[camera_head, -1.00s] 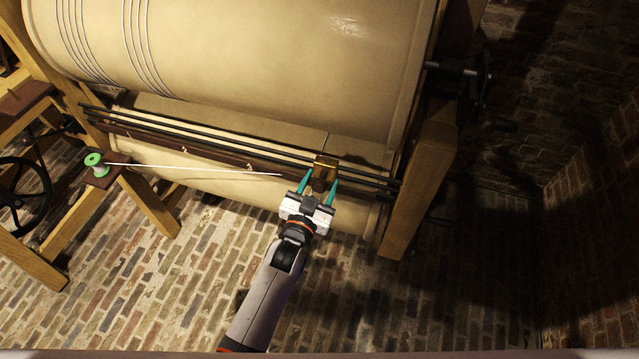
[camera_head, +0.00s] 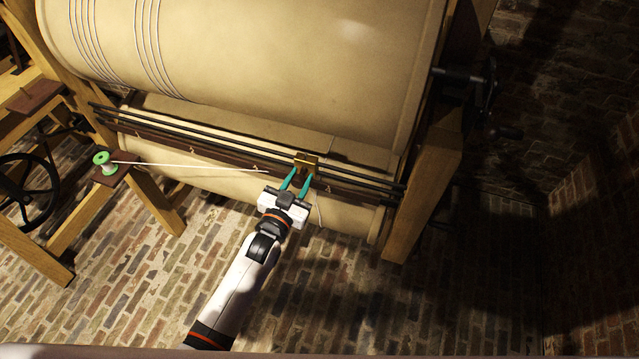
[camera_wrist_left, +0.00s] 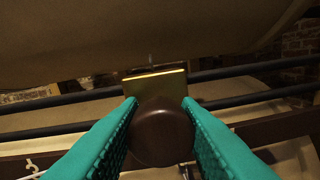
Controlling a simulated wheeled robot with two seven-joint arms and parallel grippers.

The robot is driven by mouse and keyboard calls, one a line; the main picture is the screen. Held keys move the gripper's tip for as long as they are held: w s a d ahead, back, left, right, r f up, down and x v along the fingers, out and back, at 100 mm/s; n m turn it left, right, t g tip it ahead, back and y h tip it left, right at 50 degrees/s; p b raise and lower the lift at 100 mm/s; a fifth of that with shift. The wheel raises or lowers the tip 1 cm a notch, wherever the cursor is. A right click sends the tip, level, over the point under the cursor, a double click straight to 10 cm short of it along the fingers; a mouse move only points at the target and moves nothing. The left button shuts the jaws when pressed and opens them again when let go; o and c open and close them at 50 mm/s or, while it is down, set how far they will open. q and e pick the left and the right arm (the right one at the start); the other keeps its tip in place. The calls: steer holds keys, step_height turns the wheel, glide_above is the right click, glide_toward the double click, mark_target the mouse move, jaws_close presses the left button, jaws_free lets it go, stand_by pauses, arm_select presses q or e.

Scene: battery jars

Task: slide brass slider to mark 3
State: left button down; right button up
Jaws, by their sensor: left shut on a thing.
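The brass slider (camera_head: 306,160) sits on the dark rails (camera_head: 228,148) below the big drum, right of their middle. In the left wrist view the slider (camera_wrist_left: 155,80) shows its brass edge above a round dark brown knob (camera_wrist_left: 160,135). My left gripper (camera_head: 298,181) is shut on this knob, with one teal finger on each side. Small pale marks or pegs stand along the brown strip left of the slider; one (camera_head: 249,164) is nearest to it. No mark numbers are readable. My right gripper is not in view.
A green spool (camera_head: 103,160) stands on a wooden bracket at the left, with a pale thread (camera_head: 190,166) running right towards my gripper. The large tan drum (camera_head: 270,70) hangs above the rails. A wooden post (camera_head: 425,190) and dark crank (camera_head: 480,95) are at the right.

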arm_select(q)
glide_above(247, 167)
steer(key=s+d, duration=0.2)
steer(key=s, duration=0.2)
steer(key=shift+a+b, duration=0.2)
steer(key=shift+b, duration=0.15)
steer(key=c, duration=1.1)
jaws_free()
steer(key=shift+o, duration=0.2)
steer(key=shift+s, duration=0.1)
steer(key=b+v, duration=0.1)
steer(key=v, duration=1.1)
